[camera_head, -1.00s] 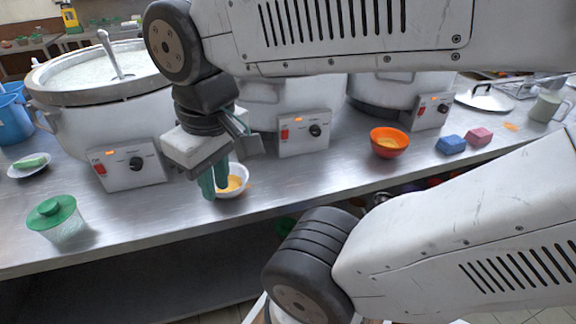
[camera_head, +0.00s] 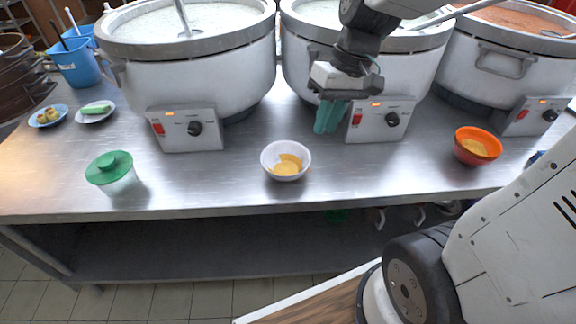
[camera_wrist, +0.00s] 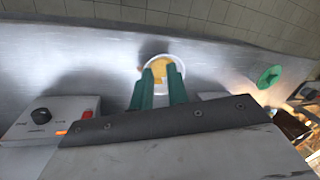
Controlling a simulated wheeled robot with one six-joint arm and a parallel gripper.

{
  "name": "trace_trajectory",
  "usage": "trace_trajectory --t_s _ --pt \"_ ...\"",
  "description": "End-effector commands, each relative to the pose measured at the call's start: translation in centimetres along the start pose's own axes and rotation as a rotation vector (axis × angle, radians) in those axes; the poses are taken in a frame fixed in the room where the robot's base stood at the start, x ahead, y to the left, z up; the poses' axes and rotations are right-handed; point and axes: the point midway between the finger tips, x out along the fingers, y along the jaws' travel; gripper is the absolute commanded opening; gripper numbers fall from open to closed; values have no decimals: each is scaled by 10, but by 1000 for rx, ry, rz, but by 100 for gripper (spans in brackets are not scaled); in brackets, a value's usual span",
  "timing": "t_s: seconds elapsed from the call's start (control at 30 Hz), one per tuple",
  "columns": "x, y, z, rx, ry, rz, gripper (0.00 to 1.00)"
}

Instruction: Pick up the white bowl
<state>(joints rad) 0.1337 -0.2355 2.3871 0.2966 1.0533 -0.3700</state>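The white bowl (camera_head: 271,153) stands upright on the steel counter near its front edge, with orange-yellow food inside. In the wrist view the bowl (camera_wrist: 150,66) shows beyond my fingertips, partly hidden by them. My gripper (camera_head: 328,130) has green fingers and hangs pointing down, right of and behind the bowl in the head view, in front of the middle pot. In the wrist view the gripper's fingers (camera_wrist: 159,76) are apart with a gap between them, and nothing is held. The bowl is clear of the fingers.
Large pots (camera_head: 197,70) with control boxes (camera_head: 186,129) line the counter's back. A green-lidded container (camera_head: 113,175) stands left of the bowl, an orange bowl (camera_head: 476,152) to the right. The steel counter (camera_head: 215,180) is clear around the white bowl.

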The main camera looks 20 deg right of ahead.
Motion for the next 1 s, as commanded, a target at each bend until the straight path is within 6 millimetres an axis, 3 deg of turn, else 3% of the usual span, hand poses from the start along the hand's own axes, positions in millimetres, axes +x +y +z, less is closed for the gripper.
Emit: trace_trajectory --t_s 0.2,0.4,0.6,1.0 --pt "57 38 -66 23 -14 -126 16" --pt "103 72 -101 47 -1 -194 16" --pt "126 85 -113 57 7 -217 16" --pt "173 75 -110 56 5 -218 16"
